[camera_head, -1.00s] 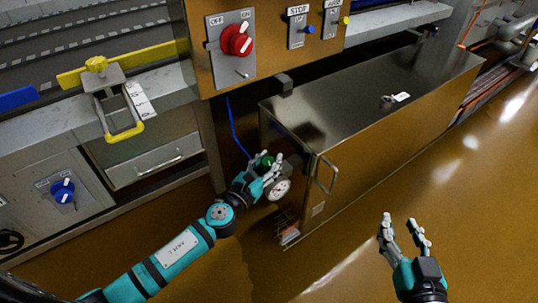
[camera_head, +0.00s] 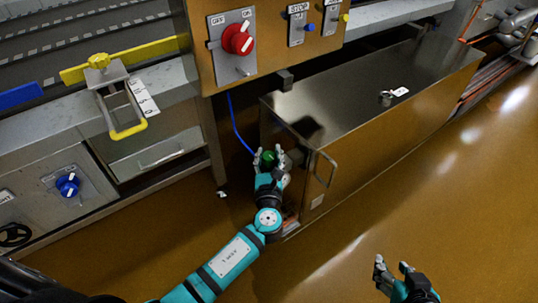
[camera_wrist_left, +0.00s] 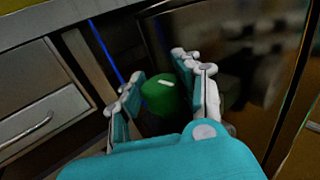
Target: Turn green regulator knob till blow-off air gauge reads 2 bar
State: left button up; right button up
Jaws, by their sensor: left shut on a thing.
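The green regulator knob (camera_head: 267,160) is at the left end of the steel cabinet, low down. In the left wrist view the green knob (camera_wrist_left: 166,97) has a pale mark on it and sits between the fingers. My left gripper (camera_head: 268,156) is shut on the knob, one finger on each side; it also shows in the left wrist view (camera_wrist_left: 160,92). The gauge (camera_head: 287,179) is mostly hidden behind the gripper, and its reading cannot be made out. My right gripper (camera_head: 393,266) is open and empty over the brown floor at the lower right.
The steel cabinet (camera_head: 390,75) with a door handle (camera_head: 326,170) stands just right of the left gripper. A blue hose (camera_head: 235,125) runs down behind the knob. A red rotary switch (camera_head: 238,40) is on the panel above. The floor (camera_head: 440,190) at the right is clear.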

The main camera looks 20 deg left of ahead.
pick_arm(q)
jog(key=shift+s+f, duration=0.1)
jog(key=shift+f, duration=0.05)
jog(key=o, duration=1.2)
jog(key=shift+o, duration=0.2)
jog(key=v, duration=1.2)
